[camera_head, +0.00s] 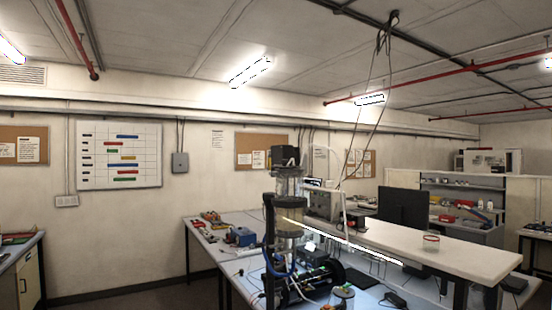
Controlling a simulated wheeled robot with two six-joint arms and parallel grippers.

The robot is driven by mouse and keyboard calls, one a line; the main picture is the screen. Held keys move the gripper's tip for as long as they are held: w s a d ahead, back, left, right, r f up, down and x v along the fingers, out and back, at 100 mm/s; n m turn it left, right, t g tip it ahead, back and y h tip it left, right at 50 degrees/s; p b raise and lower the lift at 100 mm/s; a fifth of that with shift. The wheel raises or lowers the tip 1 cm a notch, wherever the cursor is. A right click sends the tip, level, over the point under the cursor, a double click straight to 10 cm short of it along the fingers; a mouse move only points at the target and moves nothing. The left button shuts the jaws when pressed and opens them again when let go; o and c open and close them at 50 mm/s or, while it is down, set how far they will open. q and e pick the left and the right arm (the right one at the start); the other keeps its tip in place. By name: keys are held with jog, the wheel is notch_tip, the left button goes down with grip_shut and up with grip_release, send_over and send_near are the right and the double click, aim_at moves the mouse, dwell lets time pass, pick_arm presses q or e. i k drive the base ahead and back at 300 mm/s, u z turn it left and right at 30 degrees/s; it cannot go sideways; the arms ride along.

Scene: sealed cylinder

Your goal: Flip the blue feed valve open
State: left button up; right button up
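Neither of my grippers is in view.
The workbench (212,252) holds a blue device (241,236), small tools and black cylindrical equipment. A dark monitor (403,207) stands behind. Open floor lies at the left.

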aim_at(278, 258)
jog(key=i, duration=1.05)
